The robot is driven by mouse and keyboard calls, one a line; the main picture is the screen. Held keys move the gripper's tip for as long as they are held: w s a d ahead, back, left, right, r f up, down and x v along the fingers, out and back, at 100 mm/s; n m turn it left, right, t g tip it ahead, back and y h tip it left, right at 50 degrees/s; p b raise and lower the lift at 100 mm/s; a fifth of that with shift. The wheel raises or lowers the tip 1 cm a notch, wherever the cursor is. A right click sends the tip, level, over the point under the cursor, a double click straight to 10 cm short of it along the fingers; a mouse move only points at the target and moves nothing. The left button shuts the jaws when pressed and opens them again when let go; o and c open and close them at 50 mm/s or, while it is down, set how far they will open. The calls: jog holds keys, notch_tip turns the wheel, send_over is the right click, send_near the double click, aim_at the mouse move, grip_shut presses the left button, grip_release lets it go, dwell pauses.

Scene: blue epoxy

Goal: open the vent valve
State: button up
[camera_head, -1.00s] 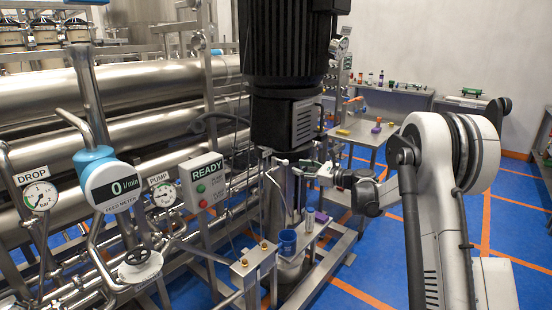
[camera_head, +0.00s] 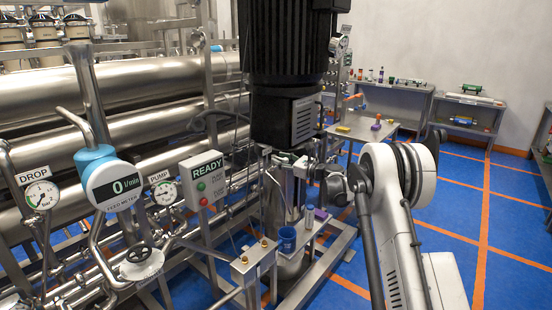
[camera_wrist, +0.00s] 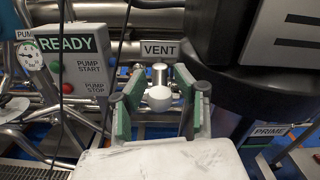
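The VENT label (camera_wrist: 160,50) is in the upper middle of the wrist view. Below it is a short metal stem (camera_wrist: 159,73) with a round white knob (camera_wrist: 160,98), which appears to be the vent valve's. My gripper (camera_wrist: 159,84) is open, with one green-padded finger on each side of the knob in the picture. Gaps show between knob and pads. I cannot tell how far the knob reaches in between the fingers. In the head view my fingers and the knob are not clearly visible beside the pump column.
The READY box (camera_head: 205,181) with pump start and stop buttons is left of the column; it also shows in the wrist view (camera_wrist: 75,62). A dark motor housing (camera_wrist: 265,70) and the PRIME label (camera_wrist: 270,131) are at right.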

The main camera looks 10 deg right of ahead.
jog(key=shift+x, duration=1.2)
jog(key=shift+c, duration=0.3)
grip_shut()
